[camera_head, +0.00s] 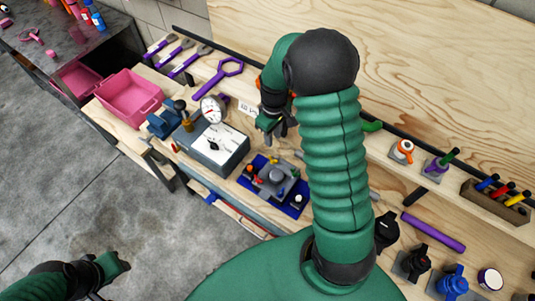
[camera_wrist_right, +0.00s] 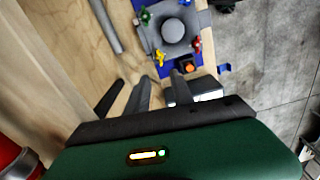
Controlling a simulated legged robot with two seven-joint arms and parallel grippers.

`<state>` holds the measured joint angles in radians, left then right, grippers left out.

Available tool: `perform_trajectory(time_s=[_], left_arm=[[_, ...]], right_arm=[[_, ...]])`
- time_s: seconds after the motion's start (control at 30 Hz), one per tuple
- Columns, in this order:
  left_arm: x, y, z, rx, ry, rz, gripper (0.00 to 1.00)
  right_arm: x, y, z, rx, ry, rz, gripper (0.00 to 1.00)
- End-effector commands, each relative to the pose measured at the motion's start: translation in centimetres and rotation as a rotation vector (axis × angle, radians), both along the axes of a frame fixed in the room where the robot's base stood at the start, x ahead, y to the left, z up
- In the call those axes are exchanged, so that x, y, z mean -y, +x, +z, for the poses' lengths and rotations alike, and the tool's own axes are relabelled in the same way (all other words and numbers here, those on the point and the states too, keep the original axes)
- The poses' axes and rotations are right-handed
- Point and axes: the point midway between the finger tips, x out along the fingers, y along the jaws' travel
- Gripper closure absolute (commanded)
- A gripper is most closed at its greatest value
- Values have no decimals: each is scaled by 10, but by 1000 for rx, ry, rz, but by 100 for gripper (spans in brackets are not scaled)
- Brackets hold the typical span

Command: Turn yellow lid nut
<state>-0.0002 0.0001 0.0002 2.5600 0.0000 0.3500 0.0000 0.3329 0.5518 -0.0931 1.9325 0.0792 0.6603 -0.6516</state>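The grey filter housing with a round lid (camera_head: 277,175) sits on a blue base (camera_head: 296,210) on the workbench. Small coloured nuts stand around its lid.
A grey box with a dial gauge (camera_head: 212,109) stands left of the housing. A pink bin (camera_head: 130,94) and purple wrenches (camera_head: 218,79) lie farther left. Knobs (camera_head: 451,282) and a tool holder (camera_head: 495,203) are at right. My right arm hides part of the bench.

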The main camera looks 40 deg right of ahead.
Motion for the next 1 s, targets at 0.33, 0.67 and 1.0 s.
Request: perform_trajectory(time_s=[0.33,0.67,1.0], left_arm=[[0,0,14,0,0,0,64],[0,0,17,0,0,0,64],[0,0,17,0,0,0,64]], right_arm=[[0,-1,-90,-4,1,0,72],[0,0,-126,1,-1,0,72],[0,1,-126,1,-1,0,91]])
